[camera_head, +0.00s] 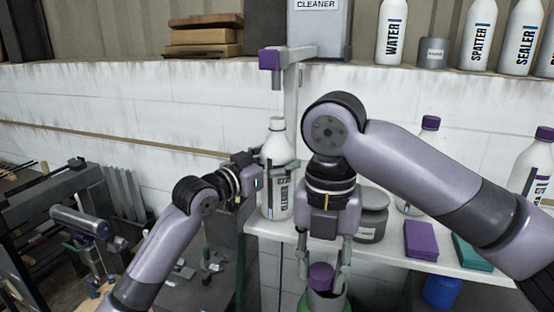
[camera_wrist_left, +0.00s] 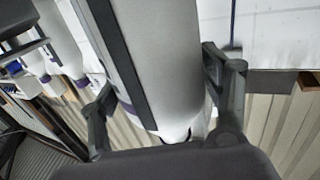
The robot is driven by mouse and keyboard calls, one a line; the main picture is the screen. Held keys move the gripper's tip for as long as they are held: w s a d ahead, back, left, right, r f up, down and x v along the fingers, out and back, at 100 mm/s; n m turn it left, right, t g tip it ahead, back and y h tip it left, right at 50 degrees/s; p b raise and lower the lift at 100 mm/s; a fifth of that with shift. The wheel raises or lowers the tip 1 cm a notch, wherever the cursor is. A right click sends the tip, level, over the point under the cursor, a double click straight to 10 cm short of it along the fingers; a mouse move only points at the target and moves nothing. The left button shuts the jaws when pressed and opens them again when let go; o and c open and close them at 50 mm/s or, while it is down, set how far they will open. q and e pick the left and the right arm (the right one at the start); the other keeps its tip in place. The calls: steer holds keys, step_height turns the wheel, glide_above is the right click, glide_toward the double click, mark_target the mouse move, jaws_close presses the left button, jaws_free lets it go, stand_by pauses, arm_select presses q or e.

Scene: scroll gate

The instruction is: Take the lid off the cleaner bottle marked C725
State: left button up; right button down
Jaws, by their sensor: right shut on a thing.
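A white cleaner bottle (camera_head: 275,196) stands upright on the white shelf, its label partly hidden by my gripper. Its top is bare, with no purple lid on it; the C725 mark is not legible. My left gripper (camera_head: 284,168) is shut around the bottle's upper body; in the left wrist view the bottle (camera_wrist_left: 165,60) sits between both fingers (camera_wrist_left: 165,95). My right gripper (camera_head: 322,270) points down, shut on a purple lid (camera_head: 321,275). The lid is below shelf height, over the opening of a green-rimmed container (camera_head: 337,303).
A grey dispenser with a purple block (camera_head: 270,59) overhangs the bottle. A grey jar (camera_head: 372,215), purple box (camera_head: 421,240), teal box (camera_head: 472,252) and purple-lidded bottles (camera_head: 430,123) are to the right. Metal machinery (camera_head: 80,222) is at left. More bottles line the upper ledge.

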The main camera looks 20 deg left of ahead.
arm_select(q)
steer(key=shift+o, duration=1.1)
